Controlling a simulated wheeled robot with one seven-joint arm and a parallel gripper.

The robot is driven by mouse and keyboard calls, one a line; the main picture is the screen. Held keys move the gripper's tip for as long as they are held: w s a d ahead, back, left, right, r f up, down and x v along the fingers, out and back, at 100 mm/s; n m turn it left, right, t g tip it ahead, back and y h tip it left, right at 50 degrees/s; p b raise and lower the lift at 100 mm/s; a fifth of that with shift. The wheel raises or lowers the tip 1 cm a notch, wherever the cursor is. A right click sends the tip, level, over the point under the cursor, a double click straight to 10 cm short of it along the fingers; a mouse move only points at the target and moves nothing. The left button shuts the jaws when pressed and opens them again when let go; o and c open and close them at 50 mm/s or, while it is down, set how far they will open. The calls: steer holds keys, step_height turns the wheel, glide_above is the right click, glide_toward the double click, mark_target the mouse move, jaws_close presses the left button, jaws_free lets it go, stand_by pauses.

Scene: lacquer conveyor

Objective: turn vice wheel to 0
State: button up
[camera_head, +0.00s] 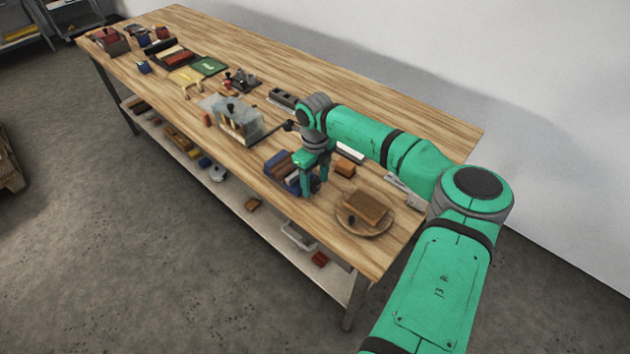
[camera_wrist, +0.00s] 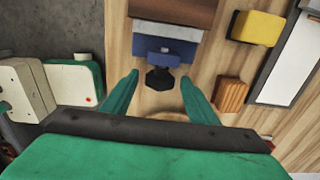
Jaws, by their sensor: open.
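The vice (camera_head: 278,163) is a blue body with reddish-brown jaws near the table's front edge, partly hidden by my gripper in the head view. In the wrist view its blue body (camera_wrist: 165,45) lies at the top centre. Its wheel (camera_wrist: 159,79) is a small dark faceted knob on the near end. My gripper (camera_wrist: 159,84) is open, pointing down, with one green finger on each side of the wheel and visible gaps between. In the head view my gripper (camera_head: 312,188) stands beside the vice. No readable mark on the wheel shows, so its angle is unclear.
A wooden block (camera_wrist: 232,94) and a yellow block (camera_wrist: 258,28) lie right of the vice in the wrist view. A round wooden board (camera_head: 366,229) carries a brown block (camera_head: 364,206). A clear case (camera_head: 236,120) stands to the left. The table's back strip is clear.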

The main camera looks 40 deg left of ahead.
steer(key=c, duration=1)
steer(key=shift+c, duration=0.2)
steer(key=t, duration=0.2)
steer(key=s+t, duration=0.1)
steer(key=t, duration=0.1)
steer(key=shift+a, duration=0.1)
steer(key=shift+s+f+t+h, duration=0.1)
steer(key=shift+s+t+h, duration=0.05)
steer(key=shift+t, duration=0.8)
steer(key=shift+s+f+t+h, duration=0.1)
steer(key=shift+t+h, duration=0.05)
steer(key=shift+t, duration=0.8)
steer(key=o, duration=1)
